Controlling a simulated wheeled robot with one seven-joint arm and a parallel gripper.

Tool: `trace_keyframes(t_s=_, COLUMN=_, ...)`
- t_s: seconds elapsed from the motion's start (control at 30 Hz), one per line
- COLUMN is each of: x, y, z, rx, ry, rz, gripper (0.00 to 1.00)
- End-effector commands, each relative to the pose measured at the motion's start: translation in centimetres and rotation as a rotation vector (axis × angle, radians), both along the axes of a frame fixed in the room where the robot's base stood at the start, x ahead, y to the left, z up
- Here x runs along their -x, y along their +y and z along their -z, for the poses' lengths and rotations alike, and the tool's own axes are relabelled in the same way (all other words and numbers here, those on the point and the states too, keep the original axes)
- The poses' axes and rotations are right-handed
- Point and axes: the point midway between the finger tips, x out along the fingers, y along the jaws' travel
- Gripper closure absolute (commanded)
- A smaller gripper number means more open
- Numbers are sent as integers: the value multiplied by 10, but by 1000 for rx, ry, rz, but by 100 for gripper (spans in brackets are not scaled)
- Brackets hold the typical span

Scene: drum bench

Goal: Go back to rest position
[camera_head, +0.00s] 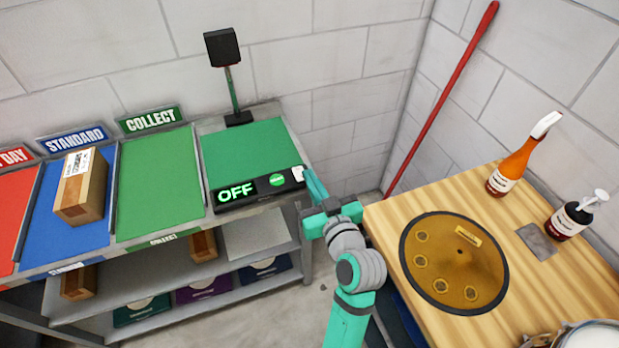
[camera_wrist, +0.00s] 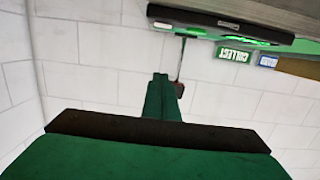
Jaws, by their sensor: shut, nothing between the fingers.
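My gripper (camera_head: 312,184) is at the end of my teal arm, just right of the front right corner of the green scale platform (camera_head: 245,146). Its fingers are together with nothing visible between them. In the head view the fingertips are close to the right end of the black panel (camera_head: 262,187) that reads OFF; I cannot tell whether they touch it. In the wrist view the shut fingers (camera_wrist: 165,92) point toward the white block wall, and the panel's underside shows above them.
A cardboard box (camera_head: 82,187) lies on the blue STANDARD lane; the green COLLECT lane (camera_head: 158,182) is bare. At right, a wooden bench (camera_head: 390,222) carries a round golden drum (camera_head: 454,262), an orange spray bottle (camera_head: 512,163) and a dark pump bottle (camera_head: 568,222). A red pole (camera_head: 441,98) leans in the corner.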

Motion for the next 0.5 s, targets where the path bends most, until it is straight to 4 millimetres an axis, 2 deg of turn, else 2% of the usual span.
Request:
trace_keyframes(t_s=0.3, x=1, y=0, z=3, rx=-3, ry=4, rz=3, gripper=100)
trace_keyframes(t_s=0.37, x=4, y=0, z=10, rx=-7, ry=11, rz=13, gripper=100)
trace_keyframes(t_s=0.5, x=21, y=0, z=41, rx=-31, ry=42, rz=66, gripper=100)
